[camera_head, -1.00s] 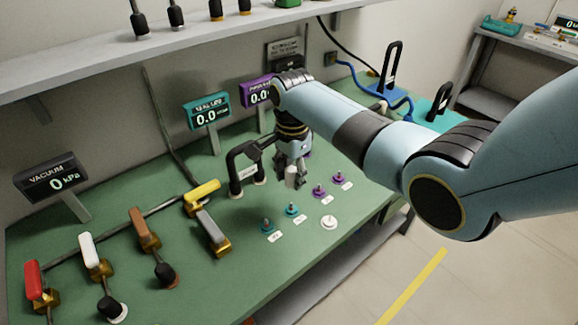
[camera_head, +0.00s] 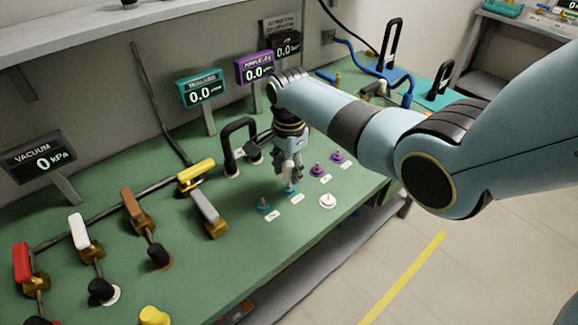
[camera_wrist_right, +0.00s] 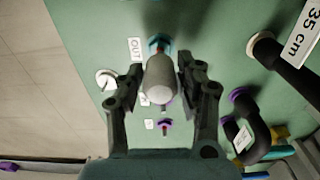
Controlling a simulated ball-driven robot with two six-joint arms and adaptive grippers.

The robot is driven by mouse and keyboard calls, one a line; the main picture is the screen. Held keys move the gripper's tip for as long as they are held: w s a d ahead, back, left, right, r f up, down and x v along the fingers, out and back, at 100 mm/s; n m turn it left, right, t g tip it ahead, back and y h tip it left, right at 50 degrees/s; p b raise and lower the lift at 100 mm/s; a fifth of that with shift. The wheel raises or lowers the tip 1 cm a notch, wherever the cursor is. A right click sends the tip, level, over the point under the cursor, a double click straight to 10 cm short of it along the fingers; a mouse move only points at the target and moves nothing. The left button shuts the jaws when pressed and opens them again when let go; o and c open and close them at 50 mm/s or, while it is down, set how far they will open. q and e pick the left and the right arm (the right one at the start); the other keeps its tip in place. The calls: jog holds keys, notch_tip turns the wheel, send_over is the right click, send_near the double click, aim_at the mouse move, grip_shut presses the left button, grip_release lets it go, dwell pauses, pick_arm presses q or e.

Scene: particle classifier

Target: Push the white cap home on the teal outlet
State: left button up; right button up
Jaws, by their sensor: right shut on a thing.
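My right gripper (camera_head: 289,172) is shut on a pale, whitish cylindrical cap and holds it just above the teal fittings. The cap (camera_wrist_right: 160,80) shows between the fingers in the right wrist view. One teal fitting (camera_head: 291,188) is right under the fingertips in the head view, and another (camera_head: 264,205) is to its lower left. In the right wrist view a teal fitting (camera_wrist_right: 159,42) beside an OUT label shows just beyond the cap. I cannot tell whether the cap touches the outlet. My left gripper is not in view.
A white round piece (camera_head: 327,200) sits near the green bench's front edge. Purple fittings (camera_head: 317,170) stand to the right. A black arched handle (camera_head: 237,145) stands left of the gripper. Several valves with coloured levers (camera_head: 196,175) and displays (camera_head: 202,94) line the left and back.

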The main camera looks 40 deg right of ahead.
aim_at(289, 179)
jog(key=shift+p, duration=0.75)
dwell(1.6)
jog(key=shift+f+b, duration=1.3)
jog(key=shift+f, duration=0.55)
jog(key=o, duration=1.2)
jog(key=shift+c, duration=0.2)
jog(key=shift+r, duration=0.1)
notch_tip(289, 179, up, 12)
